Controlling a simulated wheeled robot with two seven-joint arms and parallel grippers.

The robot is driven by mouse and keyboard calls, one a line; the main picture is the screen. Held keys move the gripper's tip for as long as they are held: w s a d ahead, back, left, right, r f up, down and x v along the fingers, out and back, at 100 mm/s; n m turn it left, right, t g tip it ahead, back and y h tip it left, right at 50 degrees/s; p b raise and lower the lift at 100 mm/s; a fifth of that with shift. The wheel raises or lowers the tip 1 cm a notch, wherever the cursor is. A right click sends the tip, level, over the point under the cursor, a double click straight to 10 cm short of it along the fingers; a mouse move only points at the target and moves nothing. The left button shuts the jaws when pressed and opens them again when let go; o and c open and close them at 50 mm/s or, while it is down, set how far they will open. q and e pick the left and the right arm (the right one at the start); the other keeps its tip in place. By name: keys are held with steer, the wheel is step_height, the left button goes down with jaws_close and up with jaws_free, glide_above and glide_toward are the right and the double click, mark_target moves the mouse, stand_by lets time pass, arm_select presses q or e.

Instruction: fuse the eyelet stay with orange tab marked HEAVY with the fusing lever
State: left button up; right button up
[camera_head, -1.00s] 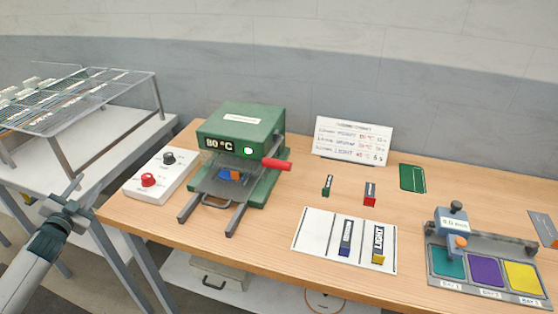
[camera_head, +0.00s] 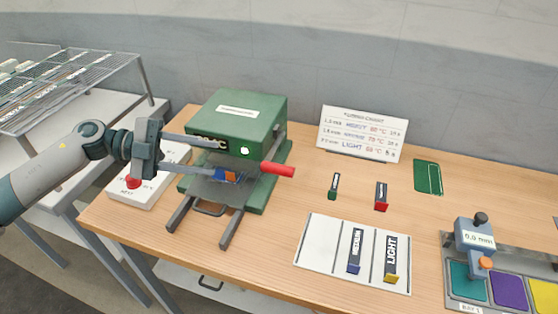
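The green fusing press (camera_head: 262,118) stands at the left of the bench, its red-handled lever (camera_head: 277,169) sticking out to the right. A blue piece with an orange tab (camera_head: 231,176) lies on the press's tray under the green head; any marking on it is too small to read. My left gripper (camera_head: 208,155) is at the press's front left, above the control box, its fingers pointing right, spread apart and seemingly empty. It partly hides the temperature display. My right gripper is not in view.
The control box (camera_head: 160,187) with a red knob sits left of the press. A white mat (camera_head: 313,255) holds the MEDIUM and LIGHT pieces. A chart card (camera_head: 361,133) stands behind. A sizing fixture with coloured bays (camera_head: 479,258) is at the right. Bench between press and mat is clear.

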arm_select(q)
steer(key=shift+s, duration=0.25)
steer(key=shift+d, duration=0.1)
steer(key=p, duration=0.7)
glide_toward(279, 170)
steer(key=x, duration=0.6)
steer(key=w+x, duration=0.1)
steer(key=x, duration=0.2)
steer(key=shift+f, duration=0.3)
steer(key=shift+d+f, duration=0.25)
steer(key=shift+d, duration=0.25)
steer(key=shift+c, duration=0.4)
jaws_close()
